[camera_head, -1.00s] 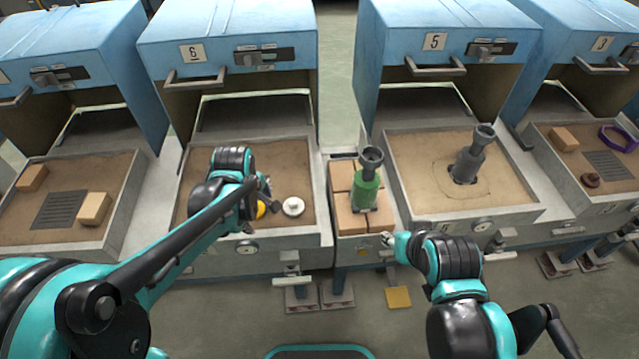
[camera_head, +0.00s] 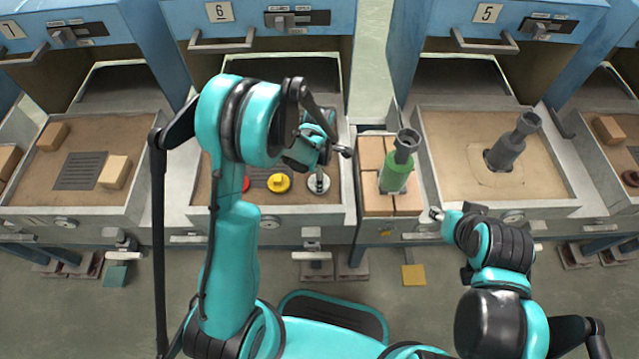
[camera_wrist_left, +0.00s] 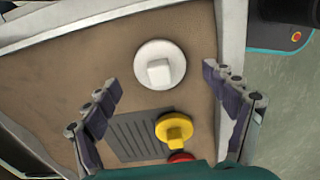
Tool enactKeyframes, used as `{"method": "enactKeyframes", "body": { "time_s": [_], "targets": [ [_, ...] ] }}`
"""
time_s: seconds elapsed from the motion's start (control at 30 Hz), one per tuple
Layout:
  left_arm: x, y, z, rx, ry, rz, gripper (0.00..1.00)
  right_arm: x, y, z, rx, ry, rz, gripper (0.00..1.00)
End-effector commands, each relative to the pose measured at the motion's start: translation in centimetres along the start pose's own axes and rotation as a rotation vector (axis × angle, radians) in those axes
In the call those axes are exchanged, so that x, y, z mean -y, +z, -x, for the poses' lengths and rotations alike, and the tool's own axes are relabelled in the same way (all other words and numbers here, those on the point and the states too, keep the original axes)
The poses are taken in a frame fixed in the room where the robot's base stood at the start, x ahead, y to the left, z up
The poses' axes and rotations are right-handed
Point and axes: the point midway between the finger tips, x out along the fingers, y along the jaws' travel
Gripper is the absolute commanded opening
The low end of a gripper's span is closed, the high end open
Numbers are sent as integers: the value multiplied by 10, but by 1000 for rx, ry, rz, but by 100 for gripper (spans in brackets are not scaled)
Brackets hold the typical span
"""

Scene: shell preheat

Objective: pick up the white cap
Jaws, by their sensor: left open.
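The white cap (camera_head: 319,184), a round disc with a raised square knob, lies on the sand of the tray under oven 6, near its right wall. In the left wrist view the white cap (camera_wrist_left: 159,66) shows whole, nearly between my fingertips. My left gripper (camera_head: 325,165) is open and empty above it; part of the cap is covered by a finger in the head view. In the left wrist view the fingertips of my left gripper (camera_wrist_left: 162,80) stand wide apart.
A yellow cap (camera_head: 278,183) and a partly hidden red cap (camera_head: 245,184) lie left of the white cap, by a dark grate (camera_wrist_left: 135,137). A green-banded shell (camera_head: 397,172) stands on bricks to the right. A grey shell (camera_head: 510,145) stands in tray 5.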

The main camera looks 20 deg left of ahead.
Motion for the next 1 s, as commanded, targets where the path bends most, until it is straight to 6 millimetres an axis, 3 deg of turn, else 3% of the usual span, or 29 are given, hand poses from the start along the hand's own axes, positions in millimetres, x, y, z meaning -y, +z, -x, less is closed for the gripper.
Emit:
{"method": "enactKeyframes", "body": {
  "time_s": [0.03, 0.13, 0.37, 0.57, 0.6, 1.0],
  "targets": [
    [-1, -2, -13, 0, 0, 1, 85, 0, 5, -6, 0, 0, 0, 40],
    [-1, -1, -24, 2, 2, -1, 85, 0, 7, -10, 0, 0, 0, 40],
    [0, -1, -25, 2, 2, -1, 85, 0, 6, -9, 0, 0, 0, 40],
    [0, -1, -24, 2, 2, -1, 35, 0, 6, -9, 0, 0, 0, 40],
    [0, -1, -24, 2, 2, -1, 31, 0, 6, -9, 0, 0, 0, 40],
    [0, -1, -19, 2, 2, -1, 31, 0, 4, -6, 0, 0, 0, 40]
  ]
}}
